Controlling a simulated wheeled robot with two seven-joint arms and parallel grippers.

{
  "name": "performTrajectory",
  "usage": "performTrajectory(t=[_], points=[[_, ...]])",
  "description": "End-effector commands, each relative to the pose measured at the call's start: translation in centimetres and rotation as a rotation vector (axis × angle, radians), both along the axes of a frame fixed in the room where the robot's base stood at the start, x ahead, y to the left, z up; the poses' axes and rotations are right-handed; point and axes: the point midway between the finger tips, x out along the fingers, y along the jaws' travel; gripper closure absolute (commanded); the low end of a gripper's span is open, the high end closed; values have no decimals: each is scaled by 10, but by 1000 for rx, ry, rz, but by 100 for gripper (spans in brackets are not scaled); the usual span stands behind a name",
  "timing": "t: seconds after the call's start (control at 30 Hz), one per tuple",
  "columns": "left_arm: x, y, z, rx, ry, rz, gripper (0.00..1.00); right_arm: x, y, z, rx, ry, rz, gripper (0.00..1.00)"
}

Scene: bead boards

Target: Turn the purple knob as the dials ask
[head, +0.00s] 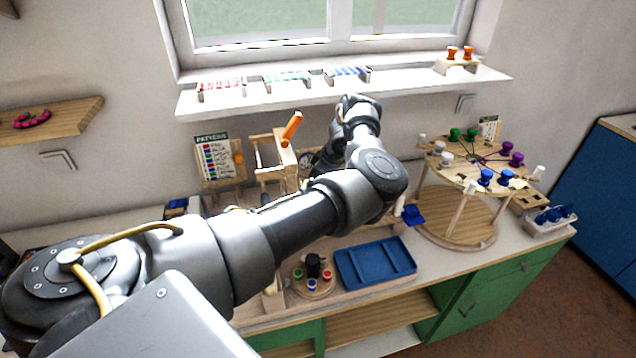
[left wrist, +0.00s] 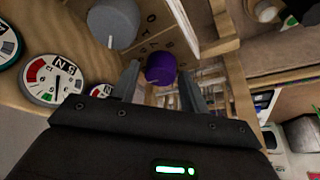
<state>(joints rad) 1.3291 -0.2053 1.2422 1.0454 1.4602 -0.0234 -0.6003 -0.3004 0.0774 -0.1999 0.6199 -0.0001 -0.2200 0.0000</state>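The purple knob (left wrist: 161,69) shows in the left wrist view on a wooden panel. My left gripper (left wrist: 159,72) is open, with one finger on each side of the knob and a visible gap on both sides. Near it are a dial with a red-and-white face (left wrist: 52,82), a teal-rimmed dial (left wrist: 8,42) cut by the left edge, and a smaller dial (left wrist: 101,90) partly hidden by my gripper. In the head view my left arm reaches across and hides the knob and the dials. My right gripper is not in view.
A large grey knob (left wrist: 113,22) sits close to the purple one. In the head view, a wooden frame with an orange handle (head: 291,129) stands by my forearm. A blue tray (head: 375,263) and a round two-tier bead stand (head: 462,165) are to the right.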

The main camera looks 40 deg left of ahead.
Motion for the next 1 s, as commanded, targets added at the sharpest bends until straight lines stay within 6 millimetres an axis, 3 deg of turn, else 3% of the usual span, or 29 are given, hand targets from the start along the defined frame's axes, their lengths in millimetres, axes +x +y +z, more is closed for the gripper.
performTrajectory(t=[0.07,0.47,0.8,1.0], points=[[0,0,0,0,0,0,45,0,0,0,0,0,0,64],[1,-4,9,0,-4,2,45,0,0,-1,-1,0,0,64],[6,-29,67,-2,-6,0,45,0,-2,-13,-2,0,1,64],[8,-38,92,-1,-2,-1,45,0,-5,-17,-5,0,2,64]])
